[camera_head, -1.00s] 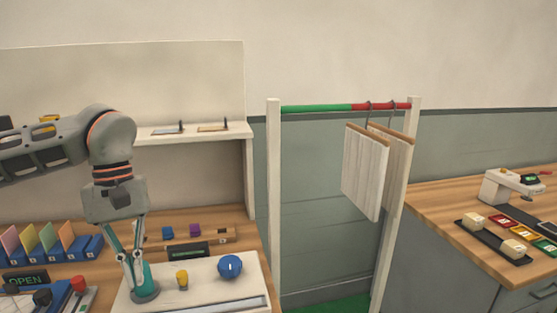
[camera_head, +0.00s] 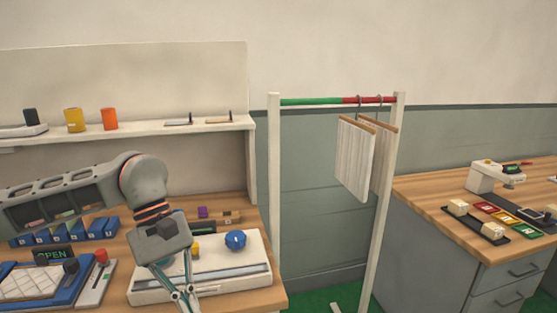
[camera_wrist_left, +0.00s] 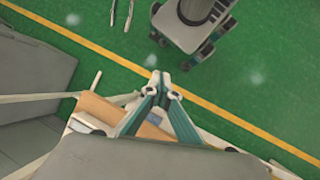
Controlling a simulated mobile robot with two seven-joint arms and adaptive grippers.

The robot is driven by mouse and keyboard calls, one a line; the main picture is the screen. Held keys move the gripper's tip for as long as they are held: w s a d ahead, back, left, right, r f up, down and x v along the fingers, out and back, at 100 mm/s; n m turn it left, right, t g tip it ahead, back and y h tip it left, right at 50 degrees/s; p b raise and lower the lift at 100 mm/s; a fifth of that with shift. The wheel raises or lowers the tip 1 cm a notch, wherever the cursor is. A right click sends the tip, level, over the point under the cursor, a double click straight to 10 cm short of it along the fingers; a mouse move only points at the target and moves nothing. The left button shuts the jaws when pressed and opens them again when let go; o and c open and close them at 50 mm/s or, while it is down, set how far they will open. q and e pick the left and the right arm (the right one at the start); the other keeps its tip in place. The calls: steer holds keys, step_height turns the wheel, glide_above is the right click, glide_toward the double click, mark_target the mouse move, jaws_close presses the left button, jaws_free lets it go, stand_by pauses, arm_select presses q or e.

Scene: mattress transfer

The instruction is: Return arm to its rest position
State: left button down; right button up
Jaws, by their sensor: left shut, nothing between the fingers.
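My left arm comes in from the left over the desk in the head view. Its gripper (camera_head: 182,300) points down at the desk's front edge, with its tips cut off by the bottom of the picture. In the left wrist view the gripper (camera_wrist_left: 160,80) has its two teal fingers together, shut and empty, above the desk edge and the green floor. Two slim finger-like parts, apart from each other, at the top of that view look like my right gripper (camera_wrist_left: 121,14), open and empty.
The desk (camera_head: 215,302) holds a white panel with a blue knob (camera_head: 236,240), blue card holders (camera_head: 70,231) and a blue tray. A rack (camera_head: 274,200) with hanging boards (camera_head: 356,160) stands beside it. A second counter (camera_head: 430,195) is at right. Green floor lies open between.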

arm_select(q)
steer(key=s+d+f+n+g+h, duration=0.2)
steer(key=s+d+h, duration=0.25)
steer(key=d, duration=0.75)
steer(key=d+r+n+t+h, duration=0.4)
steer(key=d+r+n+h, duration=0.2)
steer(key=d+n+h, duration=0.85)
steer(key=w+a+f+n+t+y, duration=0.6)
steer(key=a+n+t, duration=0.25)
steer(key=n, duration=0.65)
steer(key=w+a+f+n+t+y, duration=0.4)
steer(key=a+f+n+t, duration=0.45)
steer(key=n, duration=0.75)
steer(key=s+a+f+n+g+y, duration=0.1)
steer(key=s+a+f+n+y, duration=0.2)
steer(key=f, duration=0.6)
steer(key=s+a+f+n+g+y, duration=0.1)
steer(key=s+a+f+n+y, duration=0.3)
steer(key=s+a+f+n, duration=0.2)
steer(key=s+a+f+n+g+y, duration=0.2)
steer(key=s+a+f+n, duration=0.3)
steer(key=f, duration=0.6)
steer(key=shift+s+f+y, duration=0.3)
steer(key=shift+s+y, duration=0.5)
steer(key=shift+s, duration=0.2)
arm_select(e)
steer(key=shift+s, duration=0.35)
arm_select(q)
steer(key=shift+n, duration=0.25)
